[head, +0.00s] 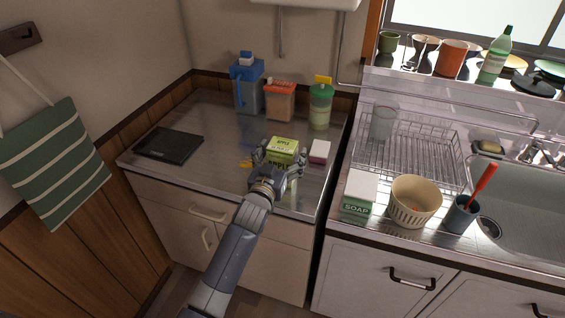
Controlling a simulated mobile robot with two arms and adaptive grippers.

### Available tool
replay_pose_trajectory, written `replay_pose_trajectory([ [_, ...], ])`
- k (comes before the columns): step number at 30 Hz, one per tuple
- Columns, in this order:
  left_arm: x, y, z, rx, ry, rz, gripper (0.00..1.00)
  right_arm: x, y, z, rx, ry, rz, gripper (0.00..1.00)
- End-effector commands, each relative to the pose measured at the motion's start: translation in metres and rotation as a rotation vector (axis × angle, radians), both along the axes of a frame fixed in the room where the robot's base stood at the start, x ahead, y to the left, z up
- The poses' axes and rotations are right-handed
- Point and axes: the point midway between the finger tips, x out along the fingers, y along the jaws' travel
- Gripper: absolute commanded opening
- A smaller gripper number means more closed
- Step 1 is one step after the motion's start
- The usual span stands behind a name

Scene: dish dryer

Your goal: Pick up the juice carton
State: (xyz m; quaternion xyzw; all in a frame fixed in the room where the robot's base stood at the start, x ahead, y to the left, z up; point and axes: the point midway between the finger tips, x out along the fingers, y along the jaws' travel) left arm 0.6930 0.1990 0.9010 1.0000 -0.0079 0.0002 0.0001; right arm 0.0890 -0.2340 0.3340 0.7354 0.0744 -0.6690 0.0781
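The juice carton (283,146) is a light green box with "APPLE" lettering, upright on the left metal counter. My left gripper (279,160) reaches in from the front, with its fingers spread to either side of the carton's lower part. It looks open, and I cannot tell whether either finger touches the carton. The gripper hides part of the carton's base. My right gripper is not in view.
A small pink and white box (320,152) stands just right of the carton. A blue pitcher (247,88), an orange container (280,102) and a green-lidded container (320,107) stand behind. A black flat object (169,145) lies left. The counter between is mostly clear.

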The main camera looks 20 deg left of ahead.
Motion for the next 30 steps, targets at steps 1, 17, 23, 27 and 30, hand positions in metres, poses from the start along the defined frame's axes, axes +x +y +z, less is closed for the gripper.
replay_pose_trajectory([
  [1,0.000,0.000,0.000,0.000,0.000,0.000,0.70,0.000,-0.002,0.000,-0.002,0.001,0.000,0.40],
  [17,0.000,0.000,0.005,0.000,-0.006,-0.001,0.19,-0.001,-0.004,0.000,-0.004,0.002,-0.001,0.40],
  [23,0.000,-0.001,0.020,0.000,-0.009,-0.001,0.19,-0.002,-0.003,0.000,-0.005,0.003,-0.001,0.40],
  [27,0.000,0.000,0.041,0.002,-0.011,-0.001,0.19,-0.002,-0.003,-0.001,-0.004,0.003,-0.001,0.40],
  [30,-0.018,-0.006,0.037,-0.002,-0.003,-0.002,0.19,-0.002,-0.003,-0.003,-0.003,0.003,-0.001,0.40],
])
